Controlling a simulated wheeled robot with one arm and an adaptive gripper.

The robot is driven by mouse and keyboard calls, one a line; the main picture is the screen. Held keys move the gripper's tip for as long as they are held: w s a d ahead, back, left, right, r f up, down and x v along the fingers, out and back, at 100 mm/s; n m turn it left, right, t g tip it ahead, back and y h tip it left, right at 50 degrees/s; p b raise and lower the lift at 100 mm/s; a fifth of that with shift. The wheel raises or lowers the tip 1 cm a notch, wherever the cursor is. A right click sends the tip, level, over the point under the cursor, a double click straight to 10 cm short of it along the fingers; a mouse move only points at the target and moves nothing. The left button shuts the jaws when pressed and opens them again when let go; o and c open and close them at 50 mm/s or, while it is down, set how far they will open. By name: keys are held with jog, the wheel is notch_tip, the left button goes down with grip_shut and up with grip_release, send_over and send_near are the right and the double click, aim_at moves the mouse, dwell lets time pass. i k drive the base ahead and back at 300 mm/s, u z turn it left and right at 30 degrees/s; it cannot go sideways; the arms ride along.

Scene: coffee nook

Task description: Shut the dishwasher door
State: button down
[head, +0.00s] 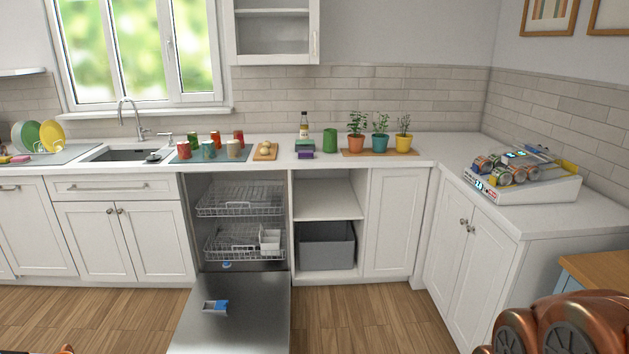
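The dishwasher door (250,310) is steel grey and hangs fully down, lying flat out from the cabinet front above the wooden floor. A small blue-lidded dispenser (215,307) sits on its inner face. The dishwasher opening (275,262) shows two wire racks, the upper rack (240,200) and the lower rack (232,243), both inside the tub. A white cutlery basket (269,240) stands in the lower rack. My gripper cannot be made out. Copper-coloured parts of my arm show at the bottom right, well to the right of the door.
Right of the dishwasher, an open shelf cabinet holds a grey bin (327,246). A wooden-topped unit (600,272) stands at the right. The floor (365,325) right of the door is clear.

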aim_at(257, 318)
jog(key=i, duration=2.9)
jog(key=u, duration=2.4)
jog(key=k, duration=0.25)
jog(key=u, duration=0.95)
jog(key=i, duration=0.5)
jog(key=z, duration=0.1)
